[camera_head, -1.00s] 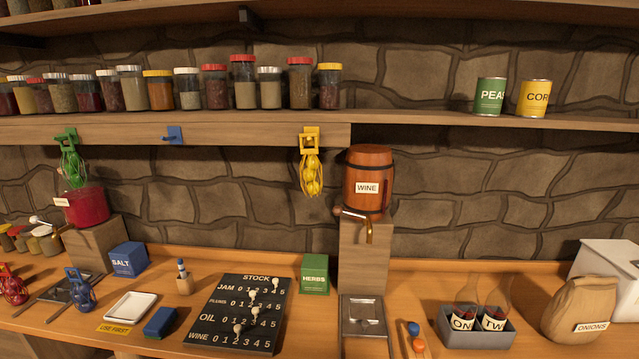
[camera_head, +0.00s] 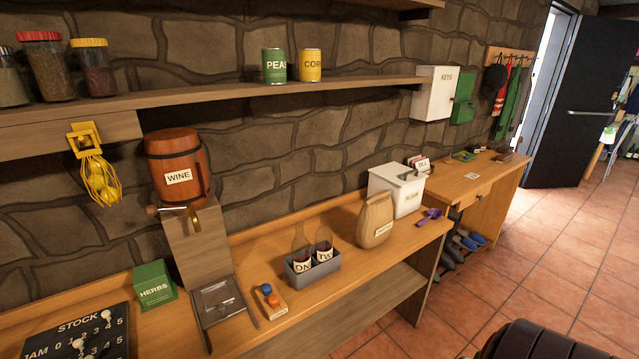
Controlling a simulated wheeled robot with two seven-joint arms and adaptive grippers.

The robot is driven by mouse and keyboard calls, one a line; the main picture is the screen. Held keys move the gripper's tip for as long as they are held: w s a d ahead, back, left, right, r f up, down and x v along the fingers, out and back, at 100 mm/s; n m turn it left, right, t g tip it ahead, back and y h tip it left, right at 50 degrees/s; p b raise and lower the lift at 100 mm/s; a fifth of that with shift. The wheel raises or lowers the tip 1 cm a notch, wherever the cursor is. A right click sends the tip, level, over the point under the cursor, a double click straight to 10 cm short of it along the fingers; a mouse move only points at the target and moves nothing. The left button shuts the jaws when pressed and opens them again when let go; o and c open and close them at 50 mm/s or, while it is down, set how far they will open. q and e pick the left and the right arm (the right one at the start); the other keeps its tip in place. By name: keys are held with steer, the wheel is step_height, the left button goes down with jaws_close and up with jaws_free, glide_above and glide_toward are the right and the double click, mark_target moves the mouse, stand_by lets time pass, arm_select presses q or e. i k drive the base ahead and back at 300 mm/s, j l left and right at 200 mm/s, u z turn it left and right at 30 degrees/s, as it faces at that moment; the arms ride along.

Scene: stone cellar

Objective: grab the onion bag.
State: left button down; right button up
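The onion bag (camera_head: 376,221) is a tan, upright sack with a white label on its front. It stands on the wooden counter right of centre, between the grey bottle holder and a white bin. The label is too small to read clearly now, but it reads ONIONS in the earlier view. Nothing touches the bag from the front. Neither of my grippers is in view.
A grey holder (camera_head: 318,272) with two bottles stands left of the bag. A white lidded bin (camera_head: 400,190) stands close behind it, and a purple object (camera_head: 429,216) lies to its right. A dark rounded thing (camera_head: 545,342) is at the bottom right. Tiled floor (camera_head: 570,262) lies open right of the counter.

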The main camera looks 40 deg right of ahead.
mark_target(375, 217)
steer(key=z, duration=1.65)
